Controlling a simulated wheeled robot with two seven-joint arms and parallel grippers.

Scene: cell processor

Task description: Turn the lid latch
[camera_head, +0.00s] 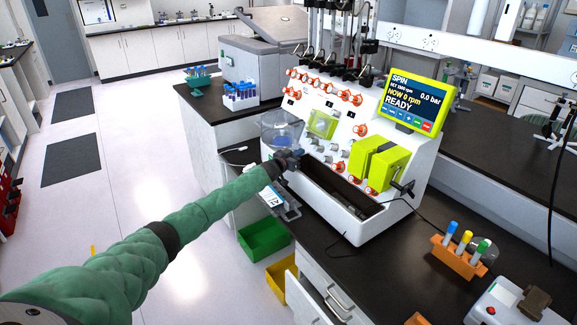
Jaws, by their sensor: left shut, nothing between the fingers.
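The white cell processor (402,226) stands on the dark bench, tilted screen on top. Its clear round chamber (277,120) is on the left side of the front. My left arm, in a green sleeve, reaches up from the lower left. My left gripper (292,159) is shut and empty at the lower edge of the chamber, in front of the panel; I cannot tell whether it touches. I cannot make out the lid latch; the gripper may hide it. The yellow-green screen (412,105) reads SPIN, NOW 0 rpm, READY. My right gripper does not show.
Orange-red knobs (358,99) and a lime pump block (380,164) crowd the panel. A tube rack (240,96) stands on the bench behind left. An orange rack (459,259) with coloured-cap tubes is at right. Green (264,238) and yellow bins sit below. The left floor is mostly clear.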

